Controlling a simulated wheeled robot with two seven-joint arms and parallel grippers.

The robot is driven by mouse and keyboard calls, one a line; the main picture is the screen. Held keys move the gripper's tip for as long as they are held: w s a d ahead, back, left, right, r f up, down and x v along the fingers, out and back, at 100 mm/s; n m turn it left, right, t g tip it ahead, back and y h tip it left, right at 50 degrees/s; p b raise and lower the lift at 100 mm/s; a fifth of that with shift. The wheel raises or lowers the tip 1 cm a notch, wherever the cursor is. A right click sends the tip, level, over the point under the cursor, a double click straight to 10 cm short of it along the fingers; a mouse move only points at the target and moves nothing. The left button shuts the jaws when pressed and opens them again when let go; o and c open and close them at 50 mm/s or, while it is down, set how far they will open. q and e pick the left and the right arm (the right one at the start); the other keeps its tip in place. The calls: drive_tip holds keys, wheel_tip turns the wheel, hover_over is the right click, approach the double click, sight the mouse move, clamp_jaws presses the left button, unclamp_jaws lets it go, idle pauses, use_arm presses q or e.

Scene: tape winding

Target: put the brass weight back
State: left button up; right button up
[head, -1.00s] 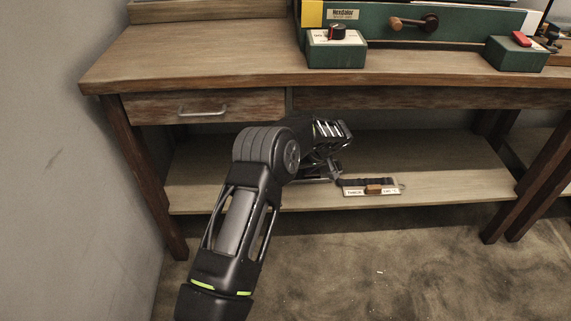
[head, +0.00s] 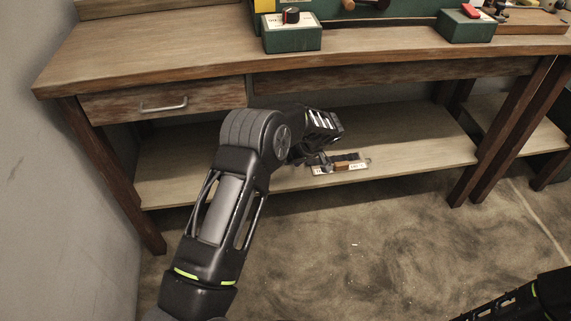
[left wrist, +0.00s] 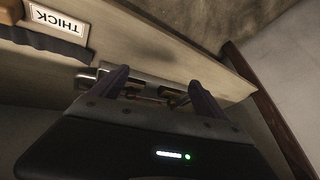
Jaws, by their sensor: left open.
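My left gripper (head: 310,157) is over the lower shelf (head: 410,141), partly hidden by its own wrist. In the left wrist view its two dark fingers (left wrist: 160,90) stand apart. A metallic shape with reddish parts (left wrist: 150,91) shows behind and between them; I cannot tell what it is. I cannot make out the brass weight for certain in either view. A small brown block (head: 342,166) lies by a white label strip on the shelf, close to the gripper's right. The left wrist view shows the label "THICK" (left wrist: 58,20) at top left.
The bench top (head: 170,50) overhangs the shelf, with a closed drawer (head: 165,102) above its left part. Green boxes (head: 292,40) stand on top. The shelf's right part is clear. Part of my right arm shows at the lower right.

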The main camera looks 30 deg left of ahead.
use_arm(q)
drive_tip(key=s+d+f+m+h, duration=0.5)
drive_tip(key=s+d+f+h, duration=0.1)
drive_tip(key=s+d+f, duration=0.7)
drive_tip(key=s+d+m+h, duration=0.2)
drive_tip(key=s+d, duration=0.4)
drive_tip(key=s, duration=0.4)
drive_tip(key=s+d+m+h, duration=0.2)
drive_tip(key=s+d, duration=0.4)
drive_tip(key=s, duration=0.4)
drive_tip(key=shift+f+t, duration=0.25)
drive_tip(key=shift+t, duration=0.15)
drive_tip(key=shift+s, duration=0.1)
use_arm(e)
drive_tip(key=shift+r, duration=0.1)
use_arm(q)
wheel_tip(320, 180, up, 31)
drive_tip(key=s+d+p, duration=0.2)
drive_tip(key=p, duration=2.9)
drive_tip(key=shift+s+r+g, duration=0.15)
drive_tip(key=shift+r+g, duration=0.05)
drive_tip(key=shift+g, duration=0.1)
use_arm(e)
wheel_tip(320, 180, up, 31)
drive_tip(key=s+a, duration=0.1)
drive_tip(key=s, duration=0.1)
drive_tip(key=shift+s+a+r+g, duration=0.15)
drive_tip(key=shift+a+g, duration=0.15)
drive_tip(key=shift+a, duration=0.1)
